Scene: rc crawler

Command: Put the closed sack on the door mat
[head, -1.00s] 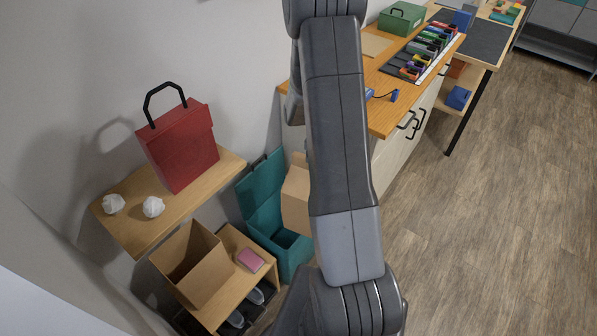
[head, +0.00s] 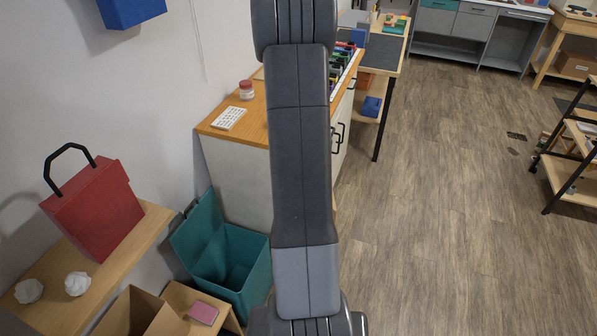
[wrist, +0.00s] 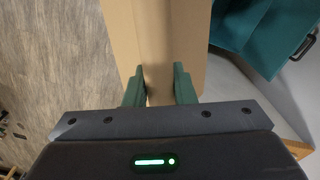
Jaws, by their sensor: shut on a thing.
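The closed sack (wrist: 150,35) is plain brown and shows in the wrist view between the two green fingers. My gripper (wrist: 158,80) is shut on it. In the head view my arm hides both the gripper and the sack. A dark flat patch (head: 574,109) lies on the floor at the far right, partly behind a cart; I cannot tell whether it is the door mat.
A red bag (head: 95,212) stands on a wall shelf. A teal bin (head: 240,268) is open near the cabinet. A black-framed cart (head: 570,165) stands right. The middle floor is clear.

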